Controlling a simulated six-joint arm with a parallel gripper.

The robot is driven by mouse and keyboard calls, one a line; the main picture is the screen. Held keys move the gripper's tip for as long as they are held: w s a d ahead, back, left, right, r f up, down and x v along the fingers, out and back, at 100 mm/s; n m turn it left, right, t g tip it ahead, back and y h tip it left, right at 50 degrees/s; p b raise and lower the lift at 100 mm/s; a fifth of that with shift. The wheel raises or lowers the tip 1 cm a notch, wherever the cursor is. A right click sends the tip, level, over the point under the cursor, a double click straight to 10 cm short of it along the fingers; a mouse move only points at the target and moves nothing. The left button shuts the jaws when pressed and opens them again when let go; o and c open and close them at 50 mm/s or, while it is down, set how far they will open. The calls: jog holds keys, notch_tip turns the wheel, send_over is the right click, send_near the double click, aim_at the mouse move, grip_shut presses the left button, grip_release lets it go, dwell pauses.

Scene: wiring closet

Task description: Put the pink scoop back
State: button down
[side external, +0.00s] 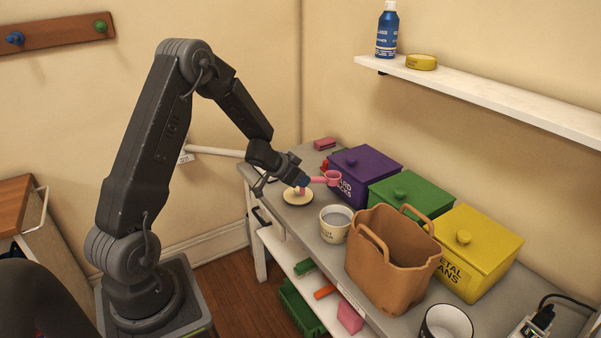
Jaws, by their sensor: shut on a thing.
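The pink scoop (332,178) is at my gripper (304,184), above the far left part of the grey bench. My gripper is shut on it, with the scoop's cup sticking out to the right in front of the purple box. The fingertips are small and partly hidden in this view. A cream round dish (298,198) sits on the bench just below my gripper, with a small pink piece showing above it; I cannot tell whether that piece belongs to the scoop. A cream tub (335,224) with grey contents stands to the right of the dish.
Lidded purple (367,168), green (404,192) and yellow (470,250) boxes line the wall. A tall brown basket (392,265) with raised handles stands before them. A mug (446,322) and a socket box (530,326) are at front right. A pink block (324,143) lies at the back.

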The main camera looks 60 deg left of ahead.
jog(key=shift+f, duration=5.15)
jog(key=c, duration=1.2)
grip_release()
jog(key=o, duration=0.5)
jog(key=shift+o, duration=0.2)
jog(key=v, duration=0.7)
